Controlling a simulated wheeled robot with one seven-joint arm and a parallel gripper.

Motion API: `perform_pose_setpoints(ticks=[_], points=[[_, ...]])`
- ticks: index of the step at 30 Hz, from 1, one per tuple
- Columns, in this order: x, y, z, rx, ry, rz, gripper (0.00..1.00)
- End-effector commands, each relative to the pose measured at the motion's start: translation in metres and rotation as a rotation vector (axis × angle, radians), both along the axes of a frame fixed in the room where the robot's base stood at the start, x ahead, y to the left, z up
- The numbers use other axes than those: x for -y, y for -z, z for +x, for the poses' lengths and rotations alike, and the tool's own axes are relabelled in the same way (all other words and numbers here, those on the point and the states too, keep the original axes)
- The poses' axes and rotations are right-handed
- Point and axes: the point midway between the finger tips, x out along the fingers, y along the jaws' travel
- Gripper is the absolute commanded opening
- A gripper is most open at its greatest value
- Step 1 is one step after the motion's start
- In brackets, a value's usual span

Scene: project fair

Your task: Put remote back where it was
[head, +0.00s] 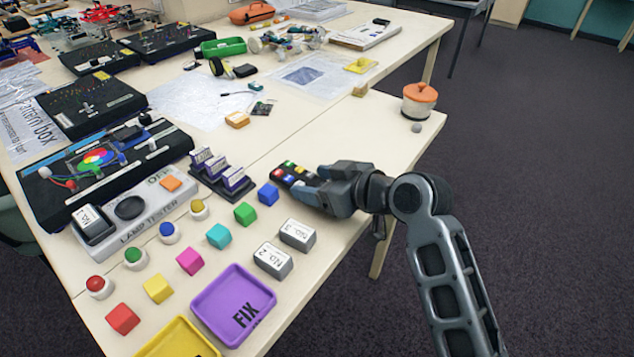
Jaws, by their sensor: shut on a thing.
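The remote (290,173) is a small dark bar with coloured buttons, seen in the head view near the middle of the table. My gripper (308,186) is shut on its near right end, reaching in from the right, low over the table. The far left end of the remote sticks out past the fingers. The fingers hide the rest of it. I cannot tell whether the remote touches the tabletop.
A blue cube (268,194) sits just left of my gripper. A rack of purple-labelled cards (221,174) stands further left. The tabletop behind the remote (340,135) is clear.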

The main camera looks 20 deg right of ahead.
Motion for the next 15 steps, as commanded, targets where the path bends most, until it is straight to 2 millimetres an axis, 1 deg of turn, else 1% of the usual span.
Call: perform_pose_setpoints(ticks=[3,10,13,14,15], points=[[-0.0002,0.0068,-0.0002,0.001,0.000,0.001,0.25],[-0.0002,0.0071,-0.0001,0.002,0.000,0.000,0.25],[-0.0002,0.0103,-0.0002,0.001,0.000,0.000,0.25],[-0.0003,0.0105,-0.0002,0.001,0.000,0.000,0.66],[-0.0003,0.0096,-0.0003,0.001,0.000,0.000,0.70]])
